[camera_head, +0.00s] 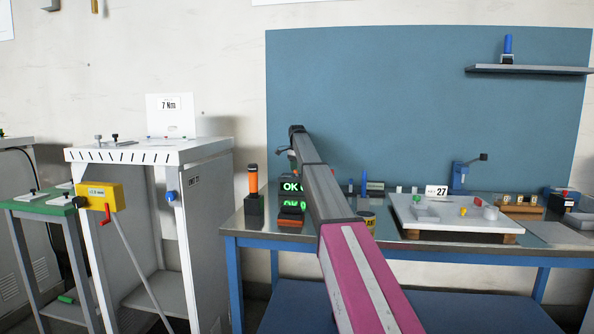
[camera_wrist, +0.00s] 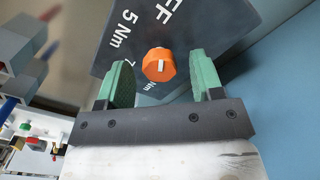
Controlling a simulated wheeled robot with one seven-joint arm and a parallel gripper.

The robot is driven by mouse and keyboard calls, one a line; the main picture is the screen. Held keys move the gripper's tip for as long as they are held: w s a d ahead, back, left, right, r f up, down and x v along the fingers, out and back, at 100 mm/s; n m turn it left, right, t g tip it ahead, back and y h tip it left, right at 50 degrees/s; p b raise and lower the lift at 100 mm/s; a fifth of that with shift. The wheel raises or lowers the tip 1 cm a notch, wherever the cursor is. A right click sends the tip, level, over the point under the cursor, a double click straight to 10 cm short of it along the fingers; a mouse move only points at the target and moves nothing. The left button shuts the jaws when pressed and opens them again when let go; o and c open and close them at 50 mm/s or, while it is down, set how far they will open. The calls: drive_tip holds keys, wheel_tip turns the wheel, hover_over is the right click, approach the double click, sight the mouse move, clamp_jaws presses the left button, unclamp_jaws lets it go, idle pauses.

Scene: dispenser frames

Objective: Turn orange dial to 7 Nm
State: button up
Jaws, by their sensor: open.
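In the wrist view, the orange dial (camera_wrist: 152,72) sits on a dark panel (camera_wrist: 205,22) and has a white mark on its face. White lettering around it includes "FF", "5 Nm" and a partly hidden 7 with "Nm"; the panel looks tilted in this view. I cannot tell which label the mark points at. My gripper (camera_wrist: 161,62) is open, its two green fingers on either side of the dial with visible gaps. In the head view, my arm's far end hides the dial.
A blue-legged workbench (camera_head: 400,240) holds green OK displays (camera_head: 291,187), an orange-topped tool (camera_head: 253,182) in a dark holder, and a pale board (camera_head: 450,218) with small parts. A blue wall panel (camera_head: 400,100) stands behind. A yellow box (camera_head: 100,195) is at left.

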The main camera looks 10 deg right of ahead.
drive_tip(key=shift+f, duration=0.15)
drive_tip(key=c, duration=0.9)
drive_tip(key=shift+n, duration=0.3)
drive_tip(key=n, duration=0.4)
drive_tip(key=shift+n, duration=0.3)
drive_tip(key=n, duration=0.4)
drive_tip(key=shift+n, duration=0.3)
drive_tip(key=n, duration=1.3)
drive_tip(key=shift+n, duration=0.4)
